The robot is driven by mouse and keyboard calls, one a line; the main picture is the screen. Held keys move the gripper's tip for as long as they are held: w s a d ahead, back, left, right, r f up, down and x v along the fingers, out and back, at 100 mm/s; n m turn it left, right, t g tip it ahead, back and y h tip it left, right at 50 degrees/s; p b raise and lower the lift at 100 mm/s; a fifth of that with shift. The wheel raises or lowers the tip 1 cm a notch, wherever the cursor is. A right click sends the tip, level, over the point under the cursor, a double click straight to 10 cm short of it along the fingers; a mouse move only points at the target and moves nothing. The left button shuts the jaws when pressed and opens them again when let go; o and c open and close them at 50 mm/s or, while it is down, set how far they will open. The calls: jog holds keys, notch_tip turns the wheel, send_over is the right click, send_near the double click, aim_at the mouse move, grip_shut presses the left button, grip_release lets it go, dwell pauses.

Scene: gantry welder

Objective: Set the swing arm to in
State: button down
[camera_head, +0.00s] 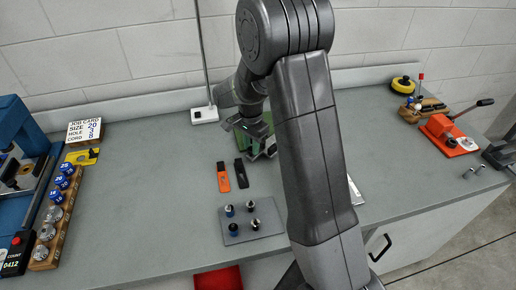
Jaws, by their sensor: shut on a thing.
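My gripper (262,141) is low over the middle of the bench, at the back of the clear area. It is shut on a green part (260,133), seen in pieces around the fingers. My own arm hides most of this spot. More green shows just right of my arm, and I cannot tell whether it belongs to the same thing. I cannot make out the swing arm as a separate shape, nor whether it stands in or out.
An orange tool (223,177) and a black tool (241,173) lie in front of my gripper. A grey plate (265,229) with several small pins is nearer. A thin pole (202,60) stands behind. A blue machine (25,150) is left; an orange lever tool (447,134) is right.

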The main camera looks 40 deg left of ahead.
jog(key=shift+w+a+m, duration=0.1)
jog(key=shift+a+m, duration=0.2)
jog(key=shift+a, duration=0.15)
jog(key=c, duration=1.2)
grip_release()
jog(key=shift+o, duration=0.2)
notch_tip(320, 180, up, 14)
jog(key=b, duration=0.1)
